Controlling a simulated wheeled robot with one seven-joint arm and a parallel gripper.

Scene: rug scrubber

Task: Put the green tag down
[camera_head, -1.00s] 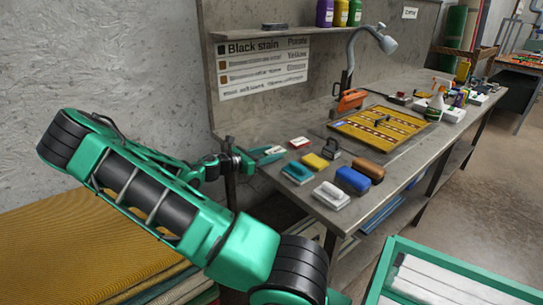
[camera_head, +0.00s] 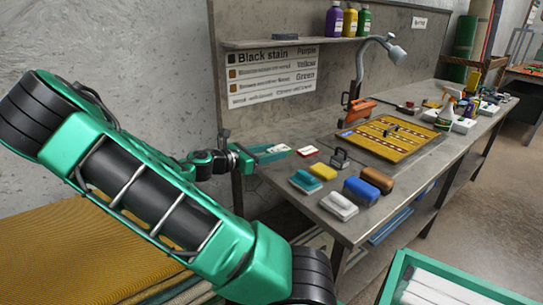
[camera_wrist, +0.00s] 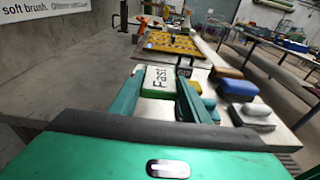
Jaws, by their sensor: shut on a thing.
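My gripper (camera_head: 264,153) is at the bench's near left end, its teal jaws pointing along the bench. It is shut on the green tag (camera_wrist: 157,79), which has a white face reading "Fast" and a green edge. In the wrist view the tag sits between the two fingers (camera_wrist: 160,88). In the head view only a small pale part of the tag (camera_head: 279,148) shows at the jaws. The tag is over or very near the bench top (camera_head: 262,190); I cannot tell whether it touches.
A red-edged tag (camera_head: 307,151) lies just beyond the jaws. A yellow sponge (camera_head: 323,172), teal brush (camera_head: 305,181), white brush (camera_head: 339,206), blue block (camera_head: 361,190) and brown brush (camera_head: 377,179) stand to the right. A yellow patterned rug (camera_head: 390,136) lies farther back. Bare bench surrounds the near left corner.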

